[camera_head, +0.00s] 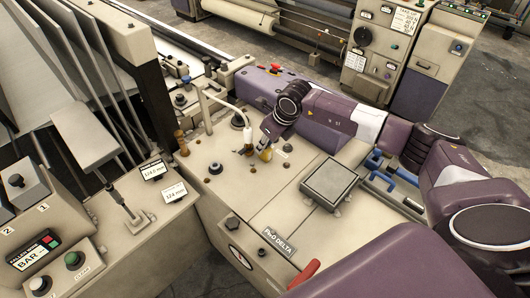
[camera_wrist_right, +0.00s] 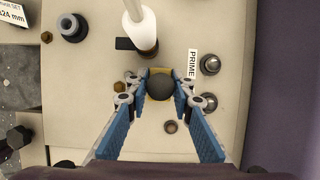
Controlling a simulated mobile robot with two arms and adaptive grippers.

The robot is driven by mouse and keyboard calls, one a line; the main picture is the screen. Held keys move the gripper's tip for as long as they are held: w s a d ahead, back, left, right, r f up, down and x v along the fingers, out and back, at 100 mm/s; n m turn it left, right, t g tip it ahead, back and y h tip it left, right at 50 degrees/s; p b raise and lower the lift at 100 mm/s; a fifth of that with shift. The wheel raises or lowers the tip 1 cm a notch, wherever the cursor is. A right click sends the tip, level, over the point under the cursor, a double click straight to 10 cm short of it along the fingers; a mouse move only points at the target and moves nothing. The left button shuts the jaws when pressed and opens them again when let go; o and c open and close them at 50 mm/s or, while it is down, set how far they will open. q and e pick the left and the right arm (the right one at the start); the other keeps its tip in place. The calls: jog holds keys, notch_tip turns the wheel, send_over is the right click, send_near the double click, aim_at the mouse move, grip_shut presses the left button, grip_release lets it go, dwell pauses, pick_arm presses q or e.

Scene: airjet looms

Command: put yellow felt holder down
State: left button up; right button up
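The yellow felt holder (camera_head: 266,154) shows at the tip of my right gripper (camera_head: 261,146), low over the beige machine top in the head view. In the right wrist view the holder (camera_wrist_right: 160,86) is a yellow piece with a dark round top, between the blue fingers of my right gripper (camera_wrist_right: 160,90). Both fingertips press against its sides. The holder's underside is hidden, so I cannot tell whether it touches the surface. My left gripper is not in view.
A white cylinder (camera_wrist_right: 140,28) stands close beyond the holder. A PRIME label (camera_wrist_right: 192,63) and dark knobs (camera_wrist_right: 209,64) lie to the right. A square grey plate (camera_head: 329,183) and a red handle (camera_head: 304,273) are nearer in the head view.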

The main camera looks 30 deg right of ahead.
grip_shut()
